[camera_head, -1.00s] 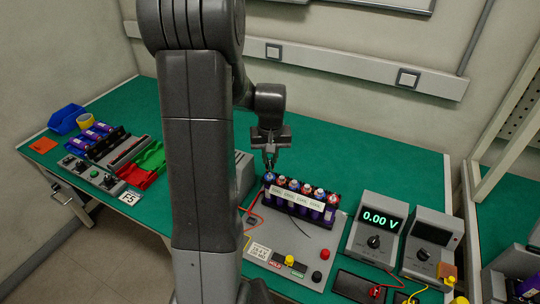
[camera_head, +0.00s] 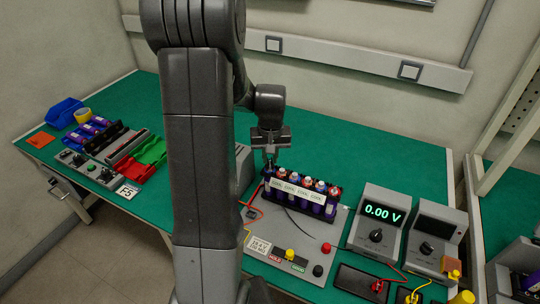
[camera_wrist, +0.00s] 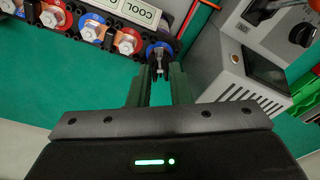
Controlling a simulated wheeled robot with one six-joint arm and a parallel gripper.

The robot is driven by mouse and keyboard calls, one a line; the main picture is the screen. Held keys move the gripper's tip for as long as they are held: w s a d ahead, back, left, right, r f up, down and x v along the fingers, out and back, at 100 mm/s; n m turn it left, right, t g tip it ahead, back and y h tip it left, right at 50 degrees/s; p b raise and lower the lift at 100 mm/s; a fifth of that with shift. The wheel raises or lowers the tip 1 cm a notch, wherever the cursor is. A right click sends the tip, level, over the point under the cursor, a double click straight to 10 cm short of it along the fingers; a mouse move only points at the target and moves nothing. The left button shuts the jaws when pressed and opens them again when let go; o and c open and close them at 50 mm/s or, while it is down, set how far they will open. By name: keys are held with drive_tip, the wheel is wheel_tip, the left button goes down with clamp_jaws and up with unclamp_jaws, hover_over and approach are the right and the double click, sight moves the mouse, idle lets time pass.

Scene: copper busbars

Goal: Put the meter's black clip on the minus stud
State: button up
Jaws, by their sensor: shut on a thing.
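My gripper (camera_head: 269,160) is at the left end of the battery pack (camera_head: 303,200). In the wrist view its fingers (camera_wrist: 160,76) are closed around a small grey metal piece, which I take to be the black clip (camera_wrist: 158,58); it is mostly hidden. It is directly over the end stud, which has a blue ring (camera_wrist: 151,49). The stud's top is hidden, so I cannot tell whether clip and stud touch. The meter (camera_head: 381,215) reads 0.00 V. A thin black lead (camera_head: 296,224) lies in front of the pack.
The grey board (camera_head: 337,225) carries a red knob (camera_head: 326,247), a black knob (camera_head: 318,270) and a yellow one (camera_head: 290,255). A second meter (camera_head: 432,235) with a dark screen stands at right. The green table (camera_head: 370,150) is clear behind the pack.

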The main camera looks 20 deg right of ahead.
drive_tip(key=shift+f, duration=0.2)
drive_tip(key=o, duration=0.9)
drive_tip(key=shift+r+p, duration=1.95)
drive_tip(key=shift+r, duration=1.15)
